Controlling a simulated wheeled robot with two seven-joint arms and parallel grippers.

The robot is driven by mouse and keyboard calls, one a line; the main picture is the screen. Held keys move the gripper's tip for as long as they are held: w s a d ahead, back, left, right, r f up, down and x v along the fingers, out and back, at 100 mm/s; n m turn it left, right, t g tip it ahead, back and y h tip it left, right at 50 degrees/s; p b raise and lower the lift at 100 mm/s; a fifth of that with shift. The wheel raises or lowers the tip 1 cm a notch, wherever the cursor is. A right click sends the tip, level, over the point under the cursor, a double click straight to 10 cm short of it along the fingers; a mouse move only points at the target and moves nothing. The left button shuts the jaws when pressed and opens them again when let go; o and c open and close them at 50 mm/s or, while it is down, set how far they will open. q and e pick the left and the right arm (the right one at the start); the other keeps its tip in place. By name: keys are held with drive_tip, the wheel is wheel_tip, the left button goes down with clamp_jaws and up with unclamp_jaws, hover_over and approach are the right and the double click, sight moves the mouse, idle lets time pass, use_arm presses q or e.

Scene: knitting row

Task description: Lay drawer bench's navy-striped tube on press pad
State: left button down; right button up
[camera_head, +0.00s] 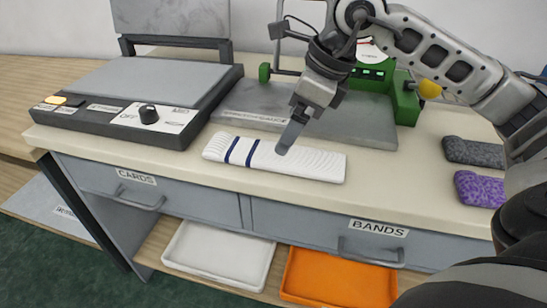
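The navy-striped tube (315,165) is a flat white ribbed piece with two navy stripes near its left end. It lies along the front of the drawer bench (400,180). My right gripper (285,148) comes down from the upper right, and its finger tip overlaps the middle of the tube in the picture. I cannot tell whether it touches the tube or whether its fingers are apart, since they show nearly edge-on. The grey press pad (140,82) lies bare on the dark press at the left, with its lid (175,15) raised. My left gripper is not in view.
A green machine (405,100) with a grey plate (365,120) stands behind the tube. A dark grey piece (475,152) and a purple piece (480,188) lie at the right. A control panel with a black knob (148,114) fronts the press. White (220,255) and orange (335,278) trays sit below.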

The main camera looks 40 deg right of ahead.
sight(274, 156)
drive_tip(key=x, duration=0.6)
drive_tip(key=shift+w+a+f, duration=0.1)
drive_tip(key=shift+a+f, duration=0.05)
drive_tip(key=shift+a, duration=0.15)
drive_tip(key=c, duration=1.1)
